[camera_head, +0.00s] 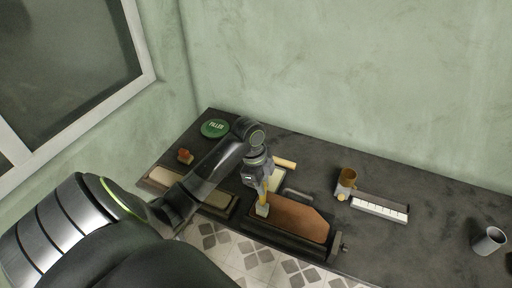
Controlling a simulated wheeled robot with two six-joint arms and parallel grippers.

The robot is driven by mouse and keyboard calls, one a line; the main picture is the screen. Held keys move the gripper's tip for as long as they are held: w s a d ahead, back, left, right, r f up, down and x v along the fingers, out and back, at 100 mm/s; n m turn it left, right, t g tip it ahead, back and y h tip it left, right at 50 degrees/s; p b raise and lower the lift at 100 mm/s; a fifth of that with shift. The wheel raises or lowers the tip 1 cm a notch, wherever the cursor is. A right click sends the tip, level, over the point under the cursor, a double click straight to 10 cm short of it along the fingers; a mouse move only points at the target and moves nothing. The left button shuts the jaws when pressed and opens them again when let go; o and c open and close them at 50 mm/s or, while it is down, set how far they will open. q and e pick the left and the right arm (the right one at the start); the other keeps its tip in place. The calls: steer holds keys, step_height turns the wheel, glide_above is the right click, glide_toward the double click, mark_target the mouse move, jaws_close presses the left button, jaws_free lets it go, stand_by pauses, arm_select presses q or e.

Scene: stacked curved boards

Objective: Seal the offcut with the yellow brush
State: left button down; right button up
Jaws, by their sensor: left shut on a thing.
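My left gripper (260,182) is shut on the yellow brush (264,197), which points down with its pale bristle end (262,210) at the left end of a reddish-brown board, apparently the offcut (298,220). The board lies flat on a dark holder (290,242) at the bench's front edge. The bristles appear to be at or just above its surface; I cannot tell if they touch. The gripper covers part of the brush handle. My right gripper is not in view.
On the dark bench (430,225) stand a green filler tin (215,128), a small red-topped item (185,156), a brown-topped cup (347,177), a white-marked strip (380,207) and a grey cup (489,241). A pale roller-like piece (285,163) lies behind the gripper. The back right is clear.

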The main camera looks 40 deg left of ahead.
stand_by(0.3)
arm_select(q)
steer(key=a, duration=0.3)
steer(key=shift+s+a+r, duration=0.1)
steer(key=shift+s+a, duration=0.15)
steer(key=shift+s, duration=0.15)
steer(key=shift+w, duration=0.1)
steer(key=shift+w+a, duration=0.2)
steer(key=shift+w, duration=0.5)
steer(key=shift+s, duration=0.1)
steer(key=shift+r, duration=0.7)
